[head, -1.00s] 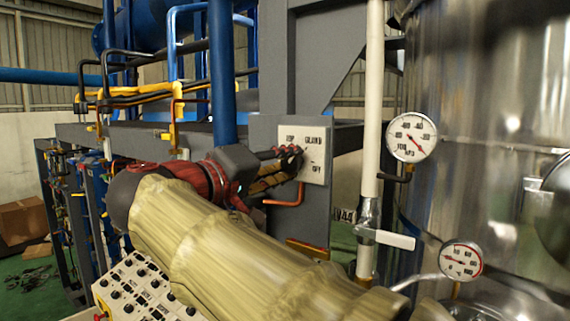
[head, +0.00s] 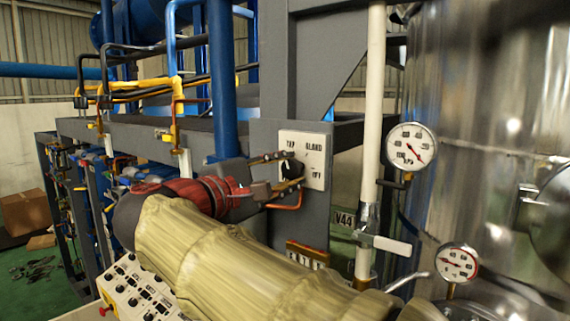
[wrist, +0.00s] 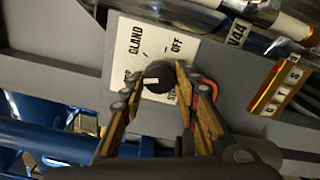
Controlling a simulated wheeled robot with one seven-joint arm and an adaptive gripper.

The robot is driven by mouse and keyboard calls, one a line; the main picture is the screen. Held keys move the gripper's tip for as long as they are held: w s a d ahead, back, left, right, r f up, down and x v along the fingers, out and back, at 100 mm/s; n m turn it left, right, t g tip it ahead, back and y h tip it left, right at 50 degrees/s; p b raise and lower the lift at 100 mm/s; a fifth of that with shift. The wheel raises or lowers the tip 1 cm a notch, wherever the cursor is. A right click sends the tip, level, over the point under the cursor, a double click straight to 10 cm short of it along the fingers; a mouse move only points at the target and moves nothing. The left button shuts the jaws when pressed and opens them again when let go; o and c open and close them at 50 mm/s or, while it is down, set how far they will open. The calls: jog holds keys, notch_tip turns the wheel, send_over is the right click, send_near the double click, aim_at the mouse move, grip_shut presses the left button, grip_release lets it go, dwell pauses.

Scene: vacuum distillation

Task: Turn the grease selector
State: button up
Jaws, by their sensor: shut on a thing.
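The grease selector is a black round knob (head: 292,169) on a white plate (head: 316,143) lettered GLAND and OFF, with a third word at upper left that seems to read TAP. My gripper (head: 290,170) has one finger above the knob and one below it. In the wrist view the knob (wrist: 158,77) sits between the fingertips of my gripper (wrist: 156,82), which is shut on it. A short white mark shows on the knob's face. The lettering at the plate's left and lower edges is partly hidden by the fingers.
An orange-red bent pipe (head: 288,203) runs just below the gripper. A white vertical pipe with a lever valve (head: 385,242) and a V44 tag (head: 344,218) stand to the right. Two gauges (head: 411,146) and a steel vessel (head: 480,110) lie beyond. A button console (head: 140,287) is at lower left.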

jog(key=shift+n+p, duration=0.55)
jog(key=shift+n, duration=0.55)
jog(key=shift+f, duration=0.1)
jog(key=o, duration=1.1)
jog(key=v, duration=1.2)
